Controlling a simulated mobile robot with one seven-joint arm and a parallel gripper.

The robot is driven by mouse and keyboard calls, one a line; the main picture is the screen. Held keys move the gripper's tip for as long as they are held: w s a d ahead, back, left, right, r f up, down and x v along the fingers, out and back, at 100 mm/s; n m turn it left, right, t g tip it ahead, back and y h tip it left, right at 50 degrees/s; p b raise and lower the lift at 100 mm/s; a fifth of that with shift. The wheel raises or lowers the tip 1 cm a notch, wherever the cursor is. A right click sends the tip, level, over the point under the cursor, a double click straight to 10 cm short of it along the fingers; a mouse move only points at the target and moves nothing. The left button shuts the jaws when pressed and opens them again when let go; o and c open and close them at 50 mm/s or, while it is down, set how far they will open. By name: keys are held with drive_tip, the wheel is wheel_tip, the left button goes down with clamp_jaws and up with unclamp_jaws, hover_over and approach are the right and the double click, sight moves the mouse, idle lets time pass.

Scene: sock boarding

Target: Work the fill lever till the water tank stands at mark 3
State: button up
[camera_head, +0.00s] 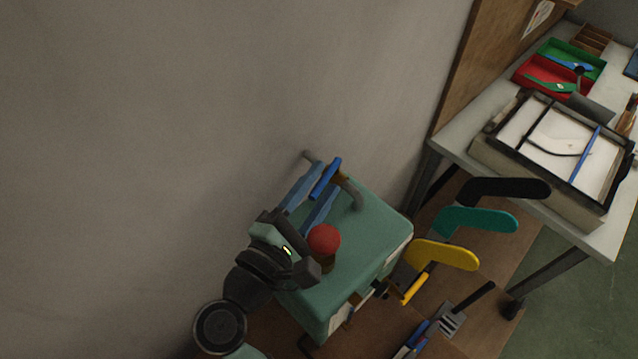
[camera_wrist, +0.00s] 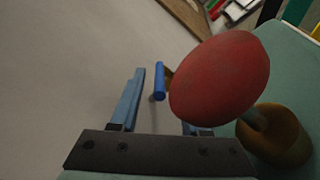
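A green box-shaped unit (camera_head: 375,215) stands against the wall. A red ball knob (camera_head: 323,239) on a brass-coloured base sits on its top; the knob is large in the wrist view (camera_wrist: 220,85). A blue bar handle (camera_head: 326,178) is at the unit's wall-side end; it also shows in the wrist view (camera_wrist: 160,82). My gripper (camera_head: 324,182) has blue fingers, spread apart, near the blue handle. In the wrist view the handle appears between the fingers, nearer the left one; contact is unclear. The red knob hides part of the right finger. I cannot read any water level or mark.
Black (camera_head: 508,188), teal (camera_head: 478,219) and yellow (camera_head: 447,254) foot-shaped boards stand right of the unit. A yellow handle (camera_head: 415,289) projects from its front. A table (camera_head: 458,143) at the right holds a framed tray (camera_head: 490,155), a red tray and a green tray. The wall is close on the left.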

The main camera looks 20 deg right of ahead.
drive_tip(key=b+v, duration=0.4)
drive_tip(key=v, duration=0.7)
drive_tip(key=shift+s+a+f+b, duration=0.1)
drive_tip(key=shift+s+a+b, duration=0.1)
drive_tip(key=shift+a+b, duration=0.2)
drive_tip(key=shift+s+a, duration=0.4)
idle(0.4)
